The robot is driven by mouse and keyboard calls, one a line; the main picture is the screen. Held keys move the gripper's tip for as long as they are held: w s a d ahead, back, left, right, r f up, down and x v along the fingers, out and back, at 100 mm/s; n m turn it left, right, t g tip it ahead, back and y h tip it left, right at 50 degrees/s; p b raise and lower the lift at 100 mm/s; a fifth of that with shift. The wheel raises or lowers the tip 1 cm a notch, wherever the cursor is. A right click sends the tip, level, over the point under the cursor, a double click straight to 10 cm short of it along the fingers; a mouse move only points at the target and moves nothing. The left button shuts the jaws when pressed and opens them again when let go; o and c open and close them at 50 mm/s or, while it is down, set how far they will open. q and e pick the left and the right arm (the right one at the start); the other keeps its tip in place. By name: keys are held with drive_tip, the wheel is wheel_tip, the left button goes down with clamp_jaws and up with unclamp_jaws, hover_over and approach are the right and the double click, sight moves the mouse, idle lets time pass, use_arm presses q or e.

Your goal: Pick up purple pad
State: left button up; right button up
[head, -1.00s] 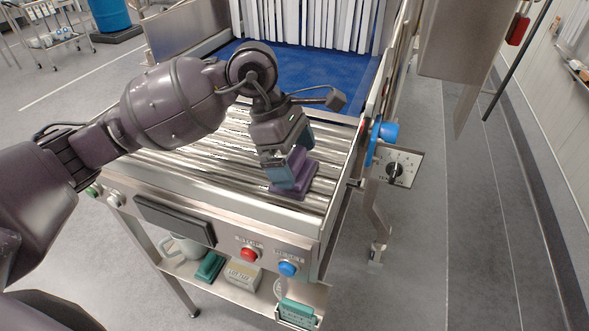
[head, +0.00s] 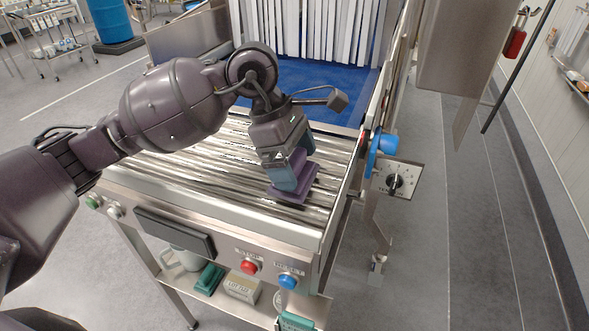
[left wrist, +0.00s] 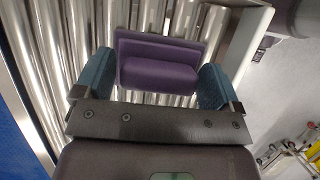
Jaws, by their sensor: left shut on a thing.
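The purple pad (head: 301,188) is a flat plate with a raised block on top. It is at the right front part of the conveyor's metal rollers (head: 215,158). My left gripper (head: 287,180) points down over it and is shut on its raised block. In the left wrist view the pad (left wrist: 160,62) sits between the two teal fingers of my left gripper (left wrist: 158,80). I cannot tell whether the pad's underside touches the rollers. My right gripper is in neither view.
The conveyor's side rail with a blue knob (head: 384,142) and a dial plate (head: 398,180) stands just right of the pad. Red (head: 249,267) and blue (head: 288,281) buttons are on the front panel. White strip curtains (head: 310,28) hang behind a blue belt (head: 325,90).

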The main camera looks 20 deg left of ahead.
sight(295, 158)
use_arm(q)
wheel_tip(295, 158, up, 18)
drive_tip(key=shift+f+p, duration=0.15)
drive_tip(key=shift+p, duration=0.2)
